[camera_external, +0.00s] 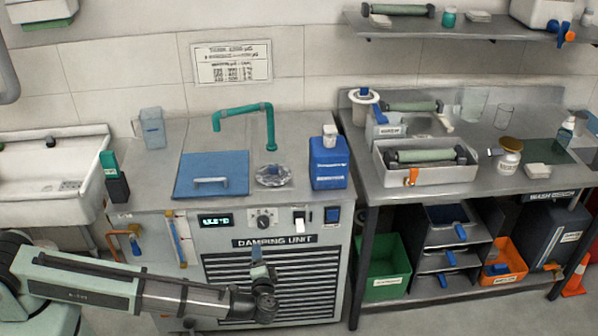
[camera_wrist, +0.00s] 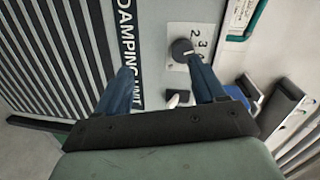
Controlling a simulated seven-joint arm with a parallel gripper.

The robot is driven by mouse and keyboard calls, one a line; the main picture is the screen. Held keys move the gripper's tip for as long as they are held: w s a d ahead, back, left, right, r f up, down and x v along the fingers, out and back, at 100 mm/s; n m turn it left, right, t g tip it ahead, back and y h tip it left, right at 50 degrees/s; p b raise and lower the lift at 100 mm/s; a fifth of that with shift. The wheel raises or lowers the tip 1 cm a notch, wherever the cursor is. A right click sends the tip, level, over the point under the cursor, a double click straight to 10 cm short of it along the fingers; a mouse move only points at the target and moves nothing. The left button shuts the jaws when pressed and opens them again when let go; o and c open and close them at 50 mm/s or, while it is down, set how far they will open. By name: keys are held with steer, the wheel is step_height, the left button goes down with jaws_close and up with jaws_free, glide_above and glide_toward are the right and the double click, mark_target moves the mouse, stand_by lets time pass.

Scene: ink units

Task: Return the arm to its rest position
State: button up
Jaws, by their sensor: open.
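My gripper (camera_external: 259,262) is in front of the damping unit's front panel in the external view, just below the "DAMPING UNIT" label. In the wrist view my gripper (camera_wrist: 163,82) shows two blue fingers spread apart, with nothing between them. The damping unit (camera_external: 225,260) is a grey cabinet with a vented front. Its rotary knob (camera_external: 263,222) also shows in the wrist view (camera_wrist: 181,48), close to the right finger. A white rocker switch (camera_external: 299,220) and a blue switch (camera_external: 333,215) sit to the right of the knob. My arm reaches in from the lower left.
The cabinet top holds a blue lid (camera_external: 212,170), a teal tap (camera_external: 268,125) and a blue container (camera_external: 328,165). A sink (camera_external: 40,205) stands at left. A steel bench (camera_external: 440,195) with a tray and bins stands at right. Floor shows in front of the cabinet.

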steer(key=w+a+f+n+g+y, duration=0.2)
steer(key=w+a+f+g, duration=0.15)
steer(key=a+f, duration=0.3)
steer(key=w+a+f+n+g+y, duration=0.1)
steer(key=w+a+f+n+g, duration=0.15)
steer(key=w+a+f, duration=0.4)
steer(key=s+a+f+n+g, duration=0.3)
steer(key=a+f+n+g, duration=0.4)
steer(key=a+f, duration=0.65)
steer(key=a+m+g+y, duration=0.1)
steer(key=a+g+y, duration=0.3)
steer(key=a, duration=2.2)
steer(key=s+a+f+n+g+h, duration=0.2)
steer(key=s+a+g+h, duration=0.1)
steer(key=a+h, duration=0.1)
steer(key=s+a+f+n+g+h, duration=0.3)
steer(key=s+a, duration=0.1)
steer(key=a, duration=0.3)
steer(key=shift+a+h, duration=0.15)
steer(key=shift+h, duration=0.25)
